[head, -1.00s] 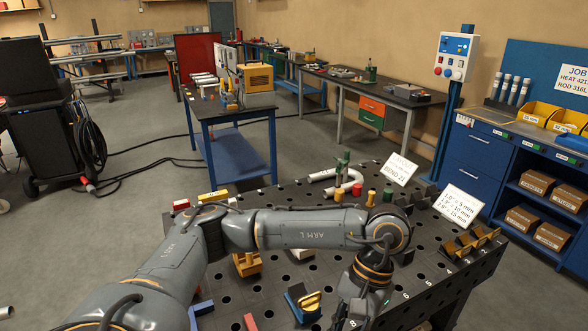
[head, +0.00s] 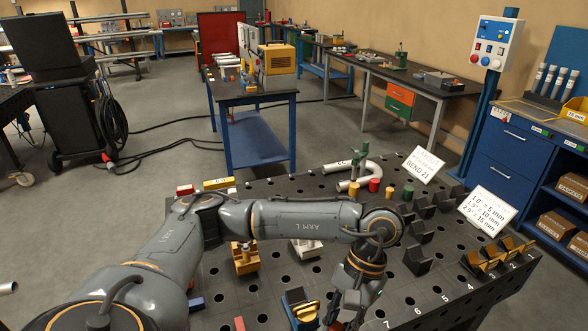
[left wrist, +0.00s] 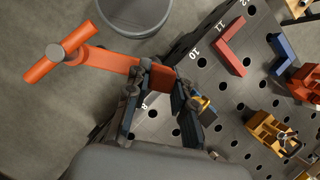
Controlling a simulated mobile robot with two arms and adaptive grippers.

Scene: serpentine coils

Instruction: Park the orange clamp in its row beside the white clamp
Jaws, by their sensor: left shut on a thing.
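The orange clamp (left wrist: 110,65) shows in the left wrist view as a long orange bar with a T-shaped handle at its left end. My left gripper (left wrist: 165,100) is shut on its right end, near the table edge, with the handle out over the floor. In the head view my left gripper (head: 345,318) is at the bottom edge, and the orange clamp cannot be made out there. A white piece (head: 306,249), perhaps the white clamp, sits on the table partly behind my arm. My right gripper is not in view.
A yellow clamp (head: 246,262) and a blue piece with a yellow top (head: 299,308) stand on the perforated table (head: 225,280). Black V-blocks (head: 418,262) stand at the right. A red angle piece (left wrist: 231,57) lies near the numbered edge. A grey bin (left wrist: 135,14) stands on the floor.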

